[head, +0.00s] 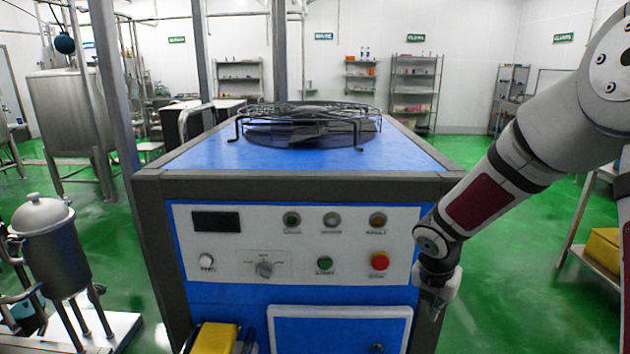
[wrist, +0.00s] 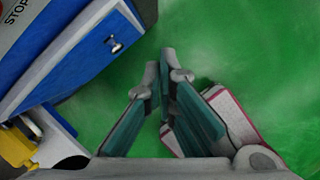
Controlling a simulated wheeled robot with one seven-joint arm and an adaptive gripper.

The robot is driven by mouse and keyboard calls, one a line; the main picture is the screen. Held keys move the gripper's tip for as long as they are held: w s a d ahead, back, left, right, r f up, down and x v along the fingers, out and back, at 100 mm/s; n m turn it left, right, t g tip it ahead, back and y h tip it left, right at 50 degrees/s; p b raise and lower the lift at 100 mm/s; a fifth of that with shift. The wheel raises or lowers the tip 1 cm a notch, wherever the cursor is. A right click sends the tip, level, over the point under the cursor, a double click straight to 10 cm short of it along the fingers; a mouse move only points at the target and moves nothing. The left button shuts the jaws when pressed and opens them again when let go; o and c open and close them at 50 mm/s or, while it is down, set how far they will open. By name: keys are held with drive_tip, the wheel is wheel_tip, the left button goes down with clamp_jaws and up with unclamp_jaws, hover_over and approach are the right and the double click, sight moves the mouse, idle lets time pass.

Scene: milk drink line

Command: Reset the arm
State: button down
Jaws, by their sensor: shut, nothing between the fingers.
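My gripper (head: 434,306) hangs at the end of my arm, pointing down, beside the right front corner of the blue machine (head: 420,150). In the wrist view my gripper (wrist: 164,92) shows two teal-padded fingers with their tips drawn together and nothing held between them. Below the tips is the green floor (wrist: 210,35). The fingers are apart from the machine, whose blue door (wrist: 100,55) lies to their left in that view.
The machine's control panel (head: 300,243) has several knobs and buttons, including a red stop button (head: 379,261). A yellow part (head: 215,338) sits low at its front. A metal tank (head: 53,245) stands left. A rack with a yellow box (head: 604,249) stands right.

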drive_tip(key=s+r+m+h+p, duration=0.1)
drive_tip(key=s+r+m, duration=1.4)
drive_tip(key=r, duration=0.2)
drive_tip(key=s+a+r+m+y, duration=0.1)
drive_tip(key=s+a+r+m, duration=0.1)
drive_tip(key=s+m, duration=0.4)
drive_tip(key=s+a+r+m+t+y+p, duration=0.1)
drive_tip(key=s+a+r+m+y, duration=0.1)
drive_tip(key=s+a+m, duration=0.3)
drive_tip(key=s+r+m, duration=0.1)
drive_tip(key=s+m, duration=0.1)
drive_tip(key=s, duration=0.2)
drive_tip(key=shift+s+r+y, duration=0.2)
drive_tip(key=shift+s+y, duration=0.05)
drive_tip(key=shift+y, duration=0.05)
